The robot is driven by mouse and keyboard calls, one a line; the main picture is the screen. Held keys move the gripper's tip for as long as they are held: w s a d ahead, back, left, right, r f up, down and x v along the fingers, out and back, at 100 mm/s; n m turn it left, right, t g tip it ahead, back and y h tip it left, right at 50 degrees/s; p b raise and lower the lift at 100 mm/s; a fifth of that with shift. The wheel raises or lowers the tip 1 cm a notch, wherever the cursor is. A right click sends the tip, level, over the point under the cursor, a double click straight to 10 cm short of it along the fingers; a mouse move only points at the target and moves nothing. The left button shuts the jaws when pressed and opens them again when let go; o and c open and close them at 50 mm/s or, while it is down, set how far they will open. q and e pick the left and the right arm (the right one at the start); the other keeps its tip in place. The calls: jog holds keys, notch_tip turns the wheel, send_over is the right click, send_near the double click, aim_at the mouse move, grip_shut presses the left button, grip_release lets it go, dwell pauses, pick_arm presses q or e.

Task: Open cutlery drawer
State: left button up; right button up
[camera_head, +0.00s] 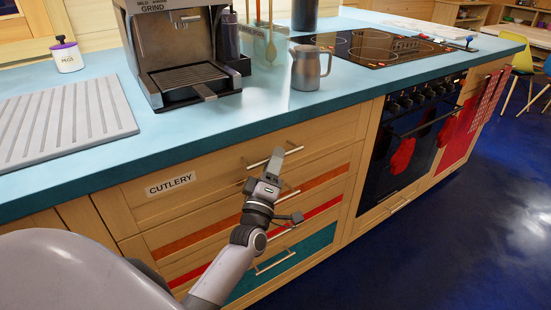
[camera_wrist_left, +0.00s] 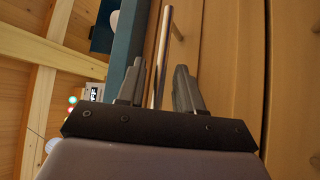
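The cutlery drawer (camera_head: 215,178) is the top wooden drawer under the blue counter. It carries a CUTLERY label (camera_head: 170,184), and its front looks shut, in line with the cabinet. Its metal bar handle (camera_head: 287,152) is partly covered by my left gripper (camera_head: 272,165) in the head view. In the left wrist view the gripper (camera_wrist_left: 156,80) is open. The handle bar (camera_wrist_left: 161,50) runs between its two fingers, with a visible gap on either side. My right gripper is in neither view.
Drawers with orange, red and teal fronts (camera_head: 298,262) lie below. On the counter (camera_head: 170,135) stand a coffee machine (camera_head: 180,50), a metal jug (camera_head: 308,68) and a ridged drying board (camera_head: 65,120). An oven (camera_head: 400,150) is to the right. The blue floor (camera_head: 440,260) in front is clear.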

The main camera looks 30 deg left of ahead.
pick_arm(q)
jog(key=shift+w+a+r, duration=0.2)
jog(key=shift+w+r, duration=0.05)
jog(key=shift+w, duration=0.4)
grip_shut()
jog(key=shift+d, duration=0.1)
